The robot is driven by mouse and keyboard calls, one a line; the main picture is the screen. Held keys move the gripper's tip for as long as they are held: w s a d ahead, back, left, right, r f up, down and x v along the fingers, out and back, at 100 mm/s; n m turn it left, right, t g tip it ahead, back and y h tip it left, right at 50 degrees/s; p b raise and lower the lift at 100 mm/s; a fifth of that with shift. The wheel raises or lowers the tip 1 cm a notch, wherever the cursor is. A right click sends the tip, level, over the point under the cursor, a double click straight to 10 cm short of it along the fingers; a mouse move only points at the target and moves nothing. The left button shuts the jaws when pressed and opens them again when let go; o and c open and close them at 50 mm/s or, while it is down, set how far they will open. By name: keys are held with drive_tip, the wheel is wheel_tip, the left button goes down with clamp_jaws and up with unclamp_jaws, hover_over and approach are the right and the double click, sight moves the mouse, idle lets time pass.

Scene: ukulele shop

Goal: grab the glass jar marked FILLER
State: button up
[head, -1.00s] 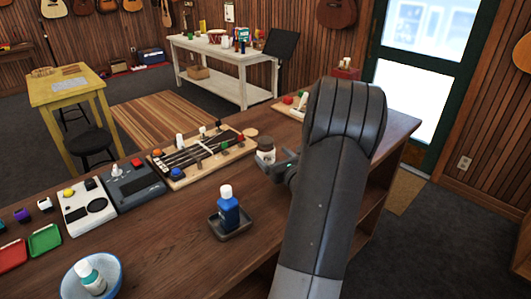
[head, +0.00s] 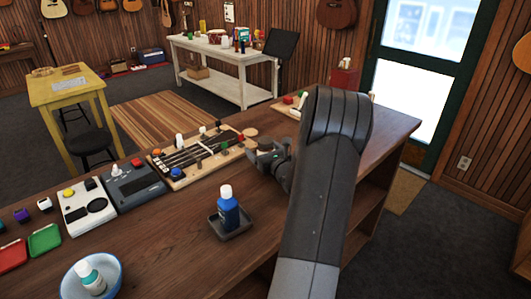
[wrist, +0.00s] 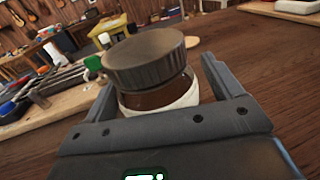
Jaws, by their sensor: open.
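A jar with a dark brown ridged lid (wrist: 147,62) and a white band stands on the wooden counter; its lid top also shows in the head view (head: 264,143). No lettering is readable on it. My gripper (wrist: 158,88) is open, with one finger on each side of the jar. I cannot tell whether either finger touches it. In the head view my gripper (head: 264,157) hides most of the jar's body.
On the counter, a wooden fretboard-like board (head: 195,153) lies left of my gripper. A blue bottle (head: 228,209) stands in a dark tray (head: 233,234) nearer the front. A red box (head: 344,78) stands behind my arm. Counter between board and bottle is clear.

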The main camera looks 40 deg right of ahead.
drive_tip(key=c, duration=1.3)
drive_tip(key=shift+r, duration=0.1)
